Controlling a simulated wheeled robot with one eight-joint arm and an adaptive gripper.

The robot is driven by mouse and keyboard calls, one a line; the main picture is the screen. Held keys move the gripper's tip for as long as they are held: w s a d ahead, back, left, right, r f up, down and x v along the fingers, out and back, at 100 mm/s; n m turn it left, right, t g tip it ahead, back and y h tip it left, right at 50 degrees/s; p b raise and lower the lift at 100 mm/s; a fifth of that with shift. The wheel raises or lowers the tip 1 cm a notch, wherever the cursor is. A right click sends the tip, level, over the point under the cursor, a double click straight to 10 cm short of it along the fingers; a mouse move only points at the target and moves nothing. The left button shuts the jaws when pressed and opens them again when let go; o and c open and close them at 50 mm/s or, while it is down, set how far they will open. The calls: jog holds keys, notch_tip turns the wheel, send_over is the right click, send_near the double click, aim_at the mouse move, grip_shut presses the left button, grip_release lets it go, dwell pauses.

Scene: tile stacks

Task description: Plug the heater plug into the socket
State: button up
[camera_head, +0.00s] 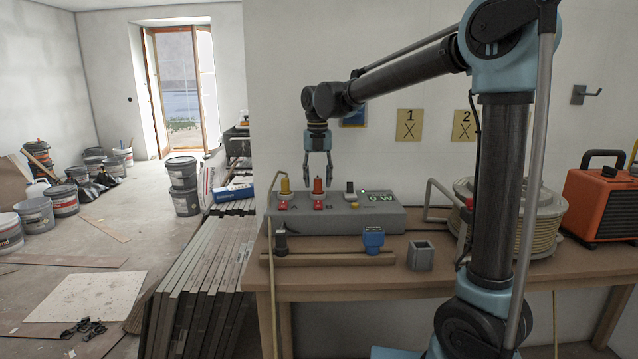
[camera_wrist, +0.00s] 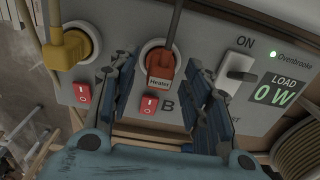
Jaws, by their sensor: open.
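The orange-red heater plug (camera_head: 318,187), labelled "Heater" in the wrist view (camera_wrist: 159,72), stands upright at socket B (camera_wrist: 146,53) of the grey socket box (camera_head: 380,217). I cannot tell whether it is fully seated. Its cable rises from its top. My gripper (camera_head: 319,177) points down over the plug, open, with one finger on each side; gaps show between the fingers and the plug in the wrist view (camera_wrist: 164,92). The box display (camera_wrist: 276,93) reads LOAD 0 W beside a switch (camera_wrist: 236,74) and a lit green lamp.
A yellow plug (camera_head: 284,186) stands in the left socket. A wooden rail (camera_head: 325,258) in front holds a black plug (camera_head: 281,240) and a blue plug (camera_head: 373,240). A grey square holder (camera_head: 421,255), a cable reel (camera_head: 508,213) and an orange heater (camera_head: 598,207) stand to the right.

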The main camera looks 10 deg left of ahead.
jog(key=shift+r, duration=2.35)
